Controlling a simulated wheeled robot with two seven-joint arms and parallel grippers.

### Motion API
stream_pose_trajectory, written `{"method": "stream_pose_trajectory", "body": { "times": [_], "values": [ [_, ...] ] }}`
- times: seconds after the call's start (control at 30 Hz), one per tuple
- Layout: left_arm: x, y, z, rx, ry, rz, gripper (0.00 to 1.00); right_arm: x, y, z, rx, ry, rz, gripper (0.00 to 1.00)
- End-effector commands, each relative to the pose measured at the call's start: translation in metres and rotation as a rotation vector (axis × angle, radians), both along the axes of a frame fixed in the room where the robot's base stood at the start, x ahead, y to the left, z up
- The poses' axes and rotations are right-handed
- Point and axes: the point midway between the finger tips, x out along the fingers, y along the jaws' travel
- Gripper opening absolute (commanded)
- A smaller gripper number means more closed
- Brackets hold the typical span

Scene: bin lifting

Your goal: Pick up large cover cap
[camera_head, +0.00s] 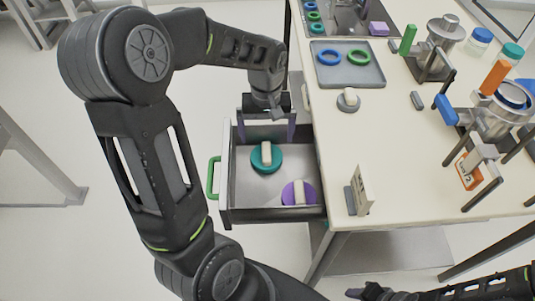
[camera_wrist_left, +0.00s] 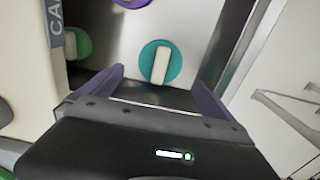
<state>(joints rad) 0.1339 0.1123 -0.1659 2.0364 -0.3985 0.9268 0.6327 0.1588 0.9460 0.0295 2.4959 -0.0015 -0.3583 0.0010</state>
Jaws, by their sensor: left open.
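One is a teal cap (camera_head: 263,167) near the middle, the other a purple cap (camera_head: 285,195) at the front right corner. I cannot tell which one counts as large. My left gripper (camera_head: 266,138) is open and empty over the back of the drawer, just behind the teal cap. In the left wrist view the teal cap (camera_wrist_left: 174,68) lies ahead, between the lines of the spread fingers. The purple cap (camera_wrist_left: 132,3) is cut off at the top. My right gripper (camera_head: 357,293) shows only partly at the bottom edge.
The drawer has a green handle (camera_head: 212,178) on its left. The table (camera_head: 400,140) beside it holds a grey tray (camera_head: 349,78) with rings, a small grey cap (camera_head: 348,101), a sign stand (camera_head: 360,190) and metal vessels. Floor is clear left of the drawer.

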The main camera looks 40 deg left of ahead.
Motion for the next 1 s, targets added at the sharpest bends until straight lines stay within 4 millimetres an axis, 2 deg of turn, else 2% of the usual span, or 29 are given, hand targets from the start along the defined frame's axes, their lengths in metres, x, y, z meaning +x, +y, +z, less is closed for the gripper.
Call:
{"method": "stream_pose_trajectory", "body": {
  "times": [0.23,0.57,0.67,0.9,1.0],
  "values": [
    [-0.001,0.000,-0.024,0.000,0.003,0.000,1.00,0.000,0.000,-0.001,0.000,0.000,0.000,0.36],
    [-0.001,0.000,-0.026,-0.001,0.002,0.000,1.00,0.000,0.000,0.000,0.000,0.000,0.000,0.36],
    [-0.002,-0.001,-0.034,-0.001,0.004,0.000,1.00,0.000,0.000,0.001,0.000,0.000,0.000,0.36],
    [-0.002,-0.001,-0.069,0.000,0.005,-0.001,1.00,0.000,0.000,0.002,0.000,0.000,0.000,0.36],
    [-0.002,-0.001,-0.076,-0.001,0.002,0.000,1.00,0.000,0.000,0.002,0.000,0.000,0.000,0.36]
  ]
}}
